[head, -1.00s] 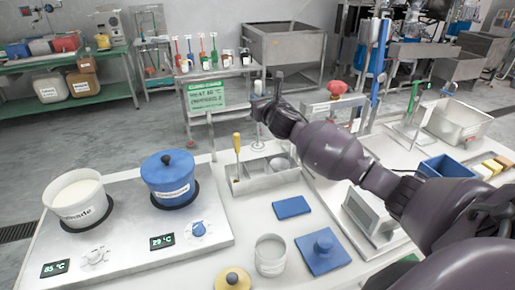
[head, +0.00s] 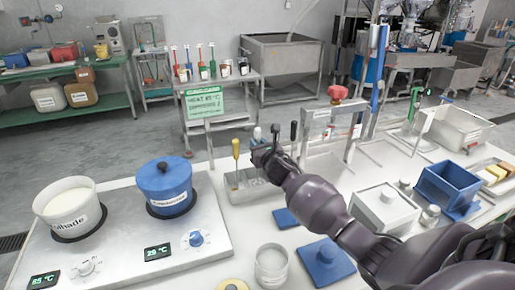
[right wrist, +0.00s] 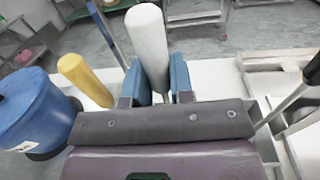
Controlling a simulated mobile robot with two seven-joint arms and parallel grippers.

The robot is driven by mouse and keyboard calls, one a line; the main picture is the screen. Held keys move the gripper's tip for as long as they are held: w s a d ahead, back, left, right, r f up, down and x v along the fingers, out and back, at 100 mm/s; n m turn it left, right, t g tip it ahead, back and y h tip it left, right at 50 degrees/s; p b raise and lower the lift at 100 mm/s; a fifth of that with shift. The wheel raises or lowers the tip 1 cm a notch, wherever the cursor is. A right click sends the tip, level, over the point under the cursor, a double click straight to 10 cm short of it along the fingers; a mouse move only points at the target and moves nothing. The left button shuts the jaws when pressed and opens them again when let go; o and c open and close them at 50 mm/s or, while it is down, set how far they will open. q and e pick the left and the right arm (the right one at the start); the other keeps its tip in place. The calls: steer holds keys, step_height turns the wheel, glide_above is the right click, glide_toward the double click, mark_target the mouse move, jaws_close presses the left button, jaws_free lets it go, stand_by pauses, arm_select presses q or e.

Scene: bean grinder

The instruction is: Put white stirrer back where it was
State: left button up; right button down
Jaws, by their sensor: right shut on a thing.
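My right gripper (head: 262,154) is shut on the white stirrer (right wrist: 148,45). Its blue fingers show on either side of the white handle in the right wrist view (right wrist: 157,88). The handle top also shows just above the gripper in the head view (head: 257,132). A yellow-handled tool (head: 236,147) stands at the holder's left end, just left of the gripper. The stirrer's lower end is hidden, so I cannot tell whether it touches the holder. My left gripper is not in view.
The blue lidded pot (head: 166,186) and white pot (head: 72,208) stand on the hotplate at left.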

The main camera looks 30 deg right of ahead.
steer(key=shift+f, duration=0.3)
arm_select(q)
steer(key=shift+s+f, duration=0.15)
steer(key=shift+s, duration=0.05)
arm_select(e)
steer(key=shift+r, duration=0.1)
steer(key=shift+f, duration=0.2)
steer(key=c, duration=1)
jaws_free()
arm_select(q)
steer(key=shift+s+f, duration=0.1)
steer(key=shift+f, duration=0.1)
arm_select(e)
steer(key=shift+r, duration=0.1)
